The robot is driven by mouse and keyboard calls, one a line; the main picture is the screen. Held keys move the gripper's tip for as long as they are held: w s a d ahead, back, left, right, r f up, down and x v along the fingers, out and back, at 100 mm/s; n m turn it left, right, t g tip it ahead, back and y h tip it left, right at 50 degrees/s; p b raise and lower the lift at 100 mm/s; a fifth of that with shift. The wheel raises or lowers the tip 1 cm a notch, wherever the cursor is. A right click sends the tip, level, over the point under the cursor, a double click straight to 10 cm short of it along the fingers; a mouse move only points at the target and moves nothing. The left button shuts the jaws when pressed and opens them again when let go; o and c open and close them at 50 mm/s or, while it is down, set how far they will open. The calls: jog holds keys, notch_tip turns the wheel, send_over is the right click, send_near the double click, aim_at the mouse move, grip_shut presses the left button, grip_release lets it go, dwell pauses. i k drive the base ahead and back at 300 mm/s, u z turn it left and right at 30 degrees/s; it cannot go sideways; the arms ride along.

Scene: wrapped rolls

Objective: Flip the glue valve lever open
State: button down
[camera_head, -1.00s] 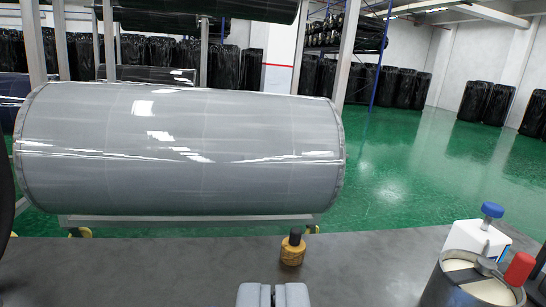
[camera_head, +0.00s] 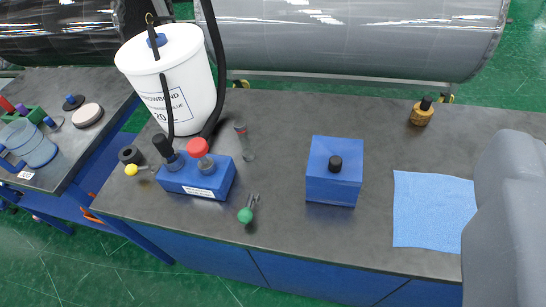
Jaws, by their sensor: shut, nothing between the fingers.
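A blue block (camera_head: 197,180) sits on the dark bench, with a black knob (camera_head: 163,146) and a red knob (camera_head: 197,148) on top. A lever with a yellow ball end (camera_head: 131,170) sticks out at its left. A lever with a green ball end (camera_head: 245,215) is at its right, near the bench's front edge. I cannot tell which lever is the glue valve's. A white glue bucket (camera_head: 180,80) stands behind the block, with dark hoses beside it. A grey part of my arm fills the right edge, and my gripper's fingertips are not visible.
A blue box (camera_head: 334,172) with a black knob and a light blue cloth (camera_head: 432,210) lie right of the block. A yellow-brown bottle (camera_head: 422,112) stands at the back right. The bench (camera_head: 300,112) has bare room between.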

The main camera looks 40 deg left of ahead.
aim_at(245, 216)
jog(key=k, duration=1.65)
jog(key=u, duration=0.6)
jog(key=i, duration=1.45)
jog(key=u, duration=0.45)
